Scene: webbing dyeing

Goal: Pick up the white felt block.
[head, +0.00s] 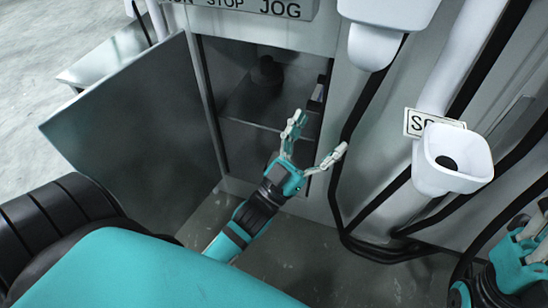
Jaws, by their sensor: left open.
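I cannot make out a white felt block for certain in the head view. My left gripper (320,133) is open and empty, its fingers spread in front of the open cabinet (257,130). It is near the cabinet's right edge, and the gripper hides part of the lower compartment. A small dark piece with a pale edge (318,92) shows at the right inside edge of the cabinet, just beyond the fingers. My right gripper (530,245) is partly in view at the lower right edge, cut off by the frame.
The grey cabinet door (130,135) stands open to the left. A dark round object (267,72) sits on the upper shelf. Black cables (345,170) hang right of the opening. A white cup-like holder (456,160) with a dark hole is farther right, beside a partly hidden sign (420,122).

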